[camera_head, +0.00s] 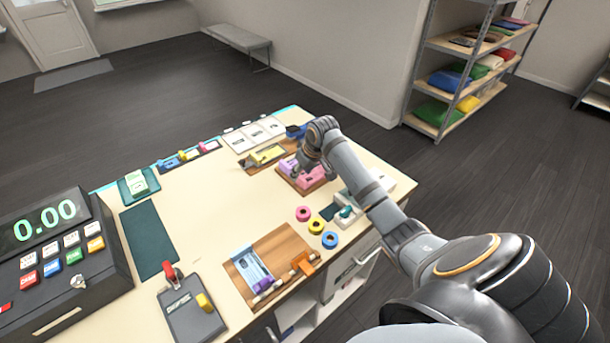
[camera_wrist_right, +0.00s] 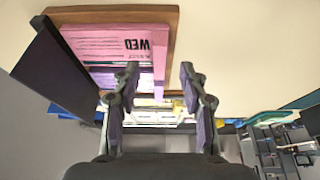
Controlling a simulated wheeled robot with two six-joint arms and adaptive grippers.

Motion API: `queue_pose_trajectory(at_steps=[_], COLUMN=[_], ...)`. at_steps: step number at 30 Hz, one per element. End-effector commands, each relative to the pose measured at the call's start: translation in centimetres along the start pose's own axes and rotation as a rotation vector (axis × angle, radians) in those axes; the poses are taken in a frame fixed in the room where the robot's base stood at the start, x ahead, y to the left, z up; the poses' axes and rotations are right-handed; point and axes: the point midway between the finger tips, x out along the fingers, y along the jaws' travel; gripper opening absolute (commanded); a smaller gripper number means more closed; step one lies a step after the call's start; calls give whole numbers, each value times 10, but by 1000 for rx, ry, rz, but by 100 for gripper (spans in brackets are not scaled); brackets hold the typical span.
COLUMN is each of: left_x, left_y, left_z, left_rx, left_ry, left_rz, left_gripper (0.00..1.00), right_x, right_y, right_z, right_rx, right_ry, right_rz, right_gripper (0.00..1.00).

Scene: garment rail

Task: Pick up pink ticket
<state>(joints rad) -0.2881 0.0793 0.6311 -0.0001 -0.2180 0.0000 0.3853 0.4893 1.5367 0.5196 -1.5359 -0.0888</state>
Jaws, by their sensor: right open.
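The pink ticket (camera_head: 309,178) lies in a brown wooden tray (camera_head: 286,179) towards the table's far right, beside a purple ticket (camera_head: 288,166). In the right wrist view the pink ticket (camera_wrist_right: 98,46) shows the print "WED", with the wooden tray's rim (camera_wrist_right: 172,32) around it. My right gripper (camera_head: 307,163) hangs over this tray and partly hides it. My left gripper is out of view.
A tray with a yellow ticket stack (camera_head: 267,154) stands behind. Tape rolls (camera_head: 316,226) lie nearer, and a wooden tray with a blue-white item (camera_head: 252,267) is at the front. The cash register (camera_head: 55,262) is at left. The table's middle is clear.

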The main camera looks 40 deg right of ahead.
Motion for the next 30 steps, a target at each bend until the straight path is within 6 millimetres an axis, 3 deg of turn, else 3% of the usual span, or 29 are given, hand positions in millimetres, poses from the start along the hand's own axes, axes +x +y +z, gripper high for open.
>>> queue_pose_trajectory(at_steps=[5,12,21,30], left_x=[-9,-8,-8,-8], left_y=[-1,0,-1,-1], left_z=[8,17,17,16], left_rx=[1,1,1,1], left_ry=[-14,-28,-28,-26], left_rz=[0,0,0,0], left_gripper=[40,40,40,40], right_x=[22,26,25,25], right_y=[0,1,1,1], right_z=[0,0,0,0], right_rx=[0,-2,-1,-1], right_ry=[0,1,1,1], right_rz=[-2,1,1,1], right_gripper=[43,43,4,4])
